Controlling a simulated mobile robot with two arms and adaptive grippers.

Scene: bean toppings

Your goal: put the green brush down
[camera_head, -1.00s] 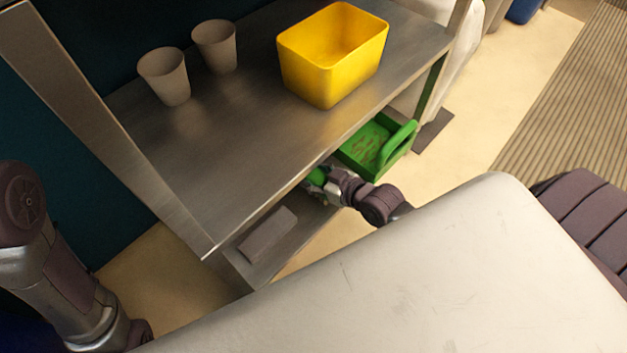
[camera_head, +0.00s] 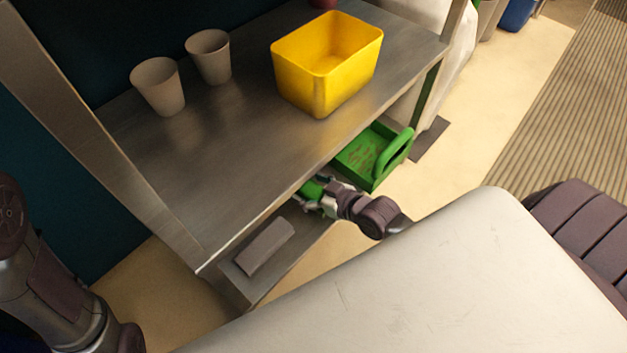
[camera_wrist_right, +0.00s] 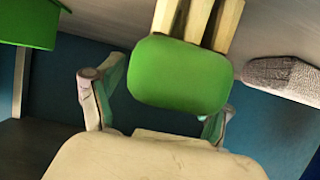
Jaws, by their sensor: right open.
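The green brush (camera_head: 313,188) is on the lower shelf, partly hidden by the upper shelf and by my right gripper (camera_head: 312,193). In the right wrist view the brush (camera_wrist_right: 180,75) shows as a rounded green block with pale cream strips behind it. My right gripper (camera_wrist_right: 153,105) is open, with one finger on each side of the green block. A gap shows at the left finger; contact at the right finger is unclear. My left arm (camera_head: 60,290) shows at the left edge, but its gripper is out of view.
A grey block (camera_head: 265,248) lies on the lower shelf (camera_head: 240,285). A green tray with a handle (camera_head: 372,155) is farther right. The upper shelf (camera_head: 220,140) overhangs, with a yellow bin (camera_head: 325,65) and two cups (camera_head: 158,87) (camera_head: 209,57).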

